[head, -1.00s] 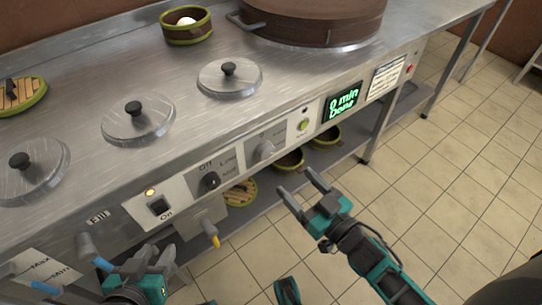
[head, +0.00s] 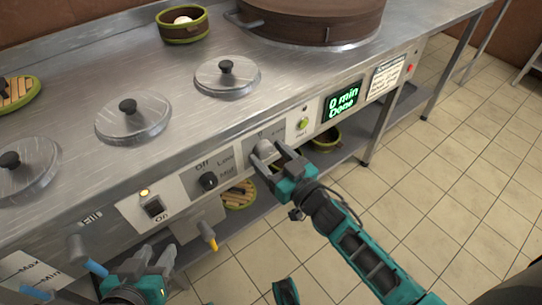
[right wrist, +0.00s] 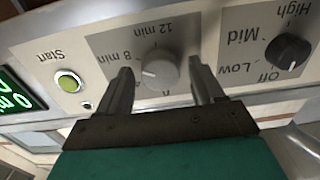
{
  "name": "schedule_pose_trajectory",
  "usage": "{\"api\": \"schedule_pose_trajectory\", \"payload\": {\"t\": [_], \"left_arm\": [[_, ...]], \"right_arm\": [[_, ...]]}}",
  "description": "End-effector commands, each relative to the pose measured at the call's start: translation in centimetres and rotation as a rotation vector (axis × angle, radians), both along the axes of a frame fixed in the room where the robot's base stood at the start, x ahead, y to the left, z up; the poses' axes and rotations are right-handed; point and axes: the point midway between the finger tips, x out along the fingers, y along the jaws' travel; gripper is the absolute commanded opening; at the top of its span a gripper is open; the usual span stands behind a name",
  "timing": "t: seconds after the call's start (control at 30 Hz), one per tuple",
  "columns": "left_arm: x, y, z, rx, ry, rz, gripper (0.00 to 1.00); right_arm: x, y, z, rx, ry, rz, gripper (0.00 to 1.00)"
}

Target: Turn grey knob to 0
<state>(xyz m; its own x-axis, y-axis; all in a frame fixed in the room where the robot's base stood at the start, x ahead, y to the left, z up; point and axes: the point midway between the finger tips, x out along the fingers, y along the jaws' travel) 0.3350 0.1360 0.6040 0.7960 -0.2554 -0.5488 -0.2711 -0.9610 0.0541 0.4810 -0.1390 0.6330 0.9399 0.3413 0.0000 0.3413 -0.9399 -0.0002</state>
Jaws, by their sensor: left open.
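The grey knob (head: 265,149) is on the front panel of the steel counter. In the right wrist view the grey knob (right wrist: 160,73) sits on a grey plate with "12 min" and "8 min" marks, seen upside down; lower marks are partly hidden. Its white line points left in that view, close to the "8 min" side. My right gripper (head: 271,156) is open at the knob; in the right wrist view its fingers (right wrist: 163,85) stand either side of it, with gaps. My left gripper (head: 152,262) is open and empty, low at the left near the panel.
A black knob (head: 208,181) marked Off, Low and Mid is left of the grey one. A green Start button (head: 303,124) and a display (head: 341,102) reading "0 min Done" are to the right. A yellow-tipped tap (head: 209,236) sticks out below the panel.

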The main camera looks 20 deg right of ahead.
Motion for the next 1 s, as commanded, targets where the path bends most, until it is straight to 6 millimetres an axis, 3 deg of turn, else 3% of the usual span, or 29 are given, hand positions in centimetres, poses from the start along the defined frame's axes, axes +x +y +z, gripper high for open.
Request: {"api": "schedule_pose_trajectory", "payload": {"t": [0.07, 0.5, 1.0], "left_arm": [[-0.01, 0.02, -0.08, 0.001, 0.002, 0.000, 0.43], [-0.02, 0.20, -0.26, 0.005, 0.004, 0.002, 0.43], [-0.01, 0.35, 0.15, 0.008, 0.003, 0.003, 0.43]], "right_arm": [[-0.02, 0.00, -0.01, 0.000, 0.000, 0.000, 0.59], [-0.03, -0.02, -0.03, 0.000, 0.000, 0.000, 0.17], [-0.03, -0.06, 0.04, -0.137, -0.048, -0.001, 0.17]]}}
